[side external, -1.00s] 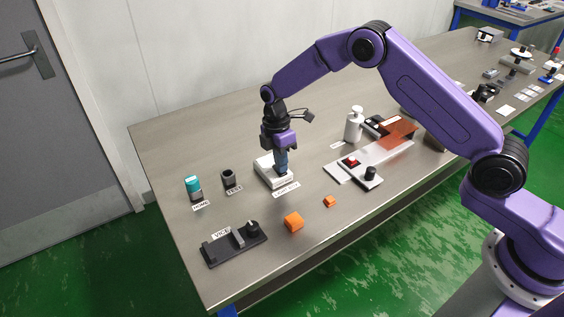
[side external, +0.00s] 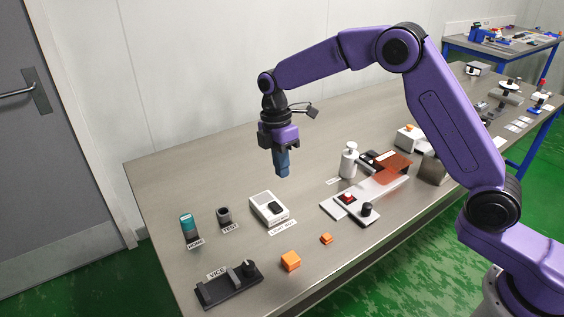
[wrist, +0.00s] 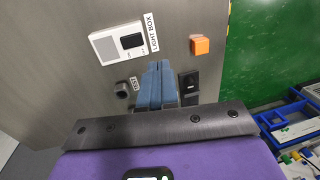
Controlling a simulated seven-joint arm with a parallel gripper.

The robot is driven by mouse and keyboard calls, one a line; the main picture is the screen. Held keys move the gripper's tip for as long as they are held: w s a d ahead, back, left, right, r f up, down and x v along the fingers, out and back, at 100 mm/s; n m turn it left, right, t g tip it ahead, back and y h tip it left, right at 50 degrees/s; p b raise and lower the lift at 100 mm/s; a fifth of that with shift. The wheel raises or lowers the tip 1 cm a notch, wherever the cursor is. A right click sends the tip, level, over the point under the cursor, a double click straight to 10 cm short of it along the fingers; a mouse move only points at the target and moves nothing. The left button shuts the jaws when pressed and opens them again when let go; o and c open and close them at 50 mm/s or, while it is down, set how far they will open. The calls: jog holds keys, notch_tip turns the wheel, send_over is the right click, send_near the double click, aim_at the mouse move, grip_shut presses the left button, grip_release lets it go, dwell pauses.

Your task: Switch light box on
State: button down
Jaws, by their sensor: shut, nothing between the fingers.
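The light box (side external: 262,214) is a low white box with a dark rocker switch (side external: 274,208) on its top, on the bench. In the wrist view the light box (wrist: 105,46) lies at upper left, with its black switch (wrist: 131,41) on the side near the LIGHT BOX label. I cannot read which way the switch is set. My gripper (side external: 282,174) is shut and empty, pointing down in the air above and behind the box, apart from it. Its blue fingers (wrist: 156,78) are together in the wrist view.
A teal cylinder (side external: 187,226), a dark cup (side external: 223,216), a black vice (side external: 229,285) and two orange blocks (side external: 290,261) stand around the box. A white pump bottle (side external: 348,161) and a red-button panel (side external: 347,198) are to the right. Bench behind the box is clear.

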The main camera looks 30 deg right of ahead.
aim_at(273, 204)
jog(key=c, duration=1.1)
grip_release()
jog(key=shift+r, duration=0.45)
jog(key=shift+o, duration=1.1)
jog(key=shift+w+r+m, duration=0.1)
jog(key=shift+r+m, duration=0.05)
jog(key=shift+m, duration=0.45)
jog(key=w+r+m+t, duration=0.2)
jog(key=w+r+m, duration=0.15)
jog(key=m, duration=1.35)
jog(key=f, duration=1.8)
jog(key=shift+w+f, duration=0.1)
jog(key=shift+w, duration=0.15)
